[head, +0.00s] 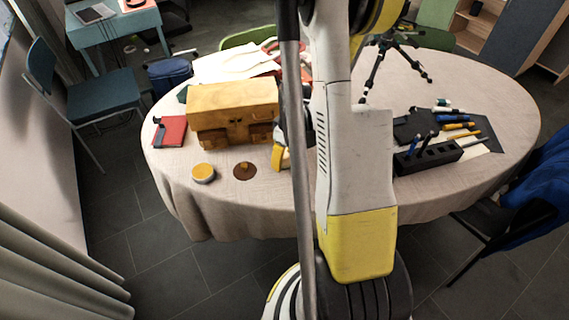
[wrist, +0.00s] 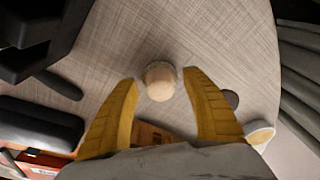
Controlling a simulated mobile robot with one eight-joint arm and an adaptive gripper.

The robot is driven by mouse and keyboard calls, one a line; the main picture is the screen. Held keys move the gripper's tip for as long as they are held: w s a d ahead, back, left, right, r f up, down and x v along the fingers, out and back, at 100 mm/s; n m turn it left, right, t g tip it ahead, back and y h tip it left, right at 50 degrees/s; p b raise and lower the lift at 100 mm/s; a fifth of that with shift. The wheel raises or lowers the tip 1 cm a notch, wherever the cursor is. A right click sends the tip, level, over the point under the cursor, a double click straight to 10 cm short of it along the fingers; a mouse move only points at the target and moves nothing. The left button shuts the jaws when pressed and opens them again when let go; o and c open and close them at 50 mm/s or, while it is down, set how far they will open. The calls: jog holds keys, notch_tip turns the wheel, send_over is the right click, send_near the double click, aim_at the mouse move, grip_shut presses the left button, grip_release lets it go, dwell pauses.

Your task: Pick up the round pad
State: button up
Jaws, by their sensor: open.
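In the wrist view a pale, round-topped piece (wrist: 160,80) with a fuzzy-looking rim stands on the cloth, centred just beyond my fingertips. A flat dark brown disc (wrist: 231,98) lies to its right, partly behind my right finger. In the head view this brown disc (head: 243,173) shows a small orange bit on top. I cannot tell for sure which of the two is the round pad. My gripper (wrist: 164,84) is open and empty, with its yellow fingers apart on either side of the pale piece. In the head view my arm hides most of that spot.
A round tin (head: 203,173) with a yellow top stands near the table's front left edge. A red book (head: 169,131) lies left. A black organizer (head: 428,158) and tripod (head: 385,55) are right. Bare tablecloth (head: 250,195) lies in front.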

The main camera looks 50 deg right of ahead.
jog(key=shift+r, duration=0.1)
grip_shut()
jog(key=shift+r, duration=0.1)
